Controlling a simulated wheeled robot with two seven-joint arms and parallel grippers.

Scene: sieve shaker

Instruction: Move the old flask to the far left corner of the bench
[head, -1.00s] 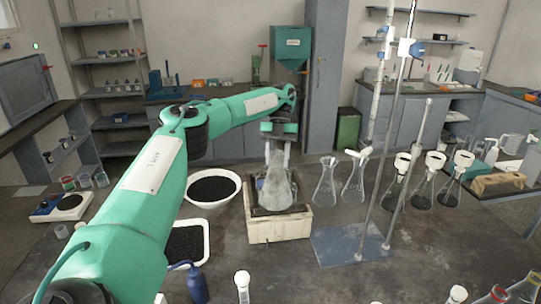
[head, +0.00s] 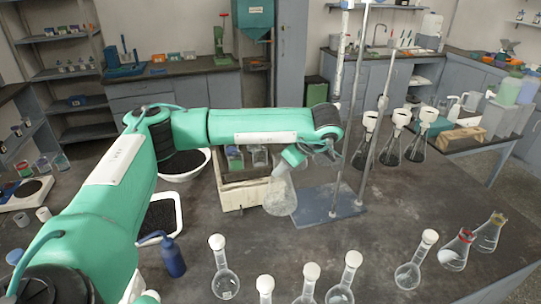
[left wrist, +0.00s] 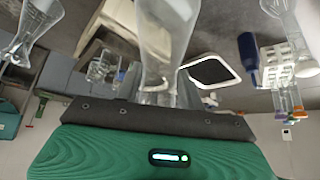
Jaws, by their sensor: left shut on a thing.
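The old flask (head: 281,194), a cloudy greyish conical glass flask, hangs tilted from my left gripper (head: 297,160), just right of the wooden crate and in front of the stand. My left gripper is shut on its neck. In the left wrist view the flask (left wrist: 165,42) shows beyond the gripper's edge; the fingers are largely hidden there. The bench (head: 210,208) has a dark, stained top. Its far left part holds a balance and small beakers. My right gripper is not in view.
The wooden crate (head: 232,196) holds glass beakers. A white bowl (head: 195,170), a white tray (head: 178,215) and a blue bottle (head: 173,257) stand to its left. A balance (head: 22,194) is at far left. Stoppered flasks (head: 224,283) line the front. The stand's blue base (head: 318,207) is at right.

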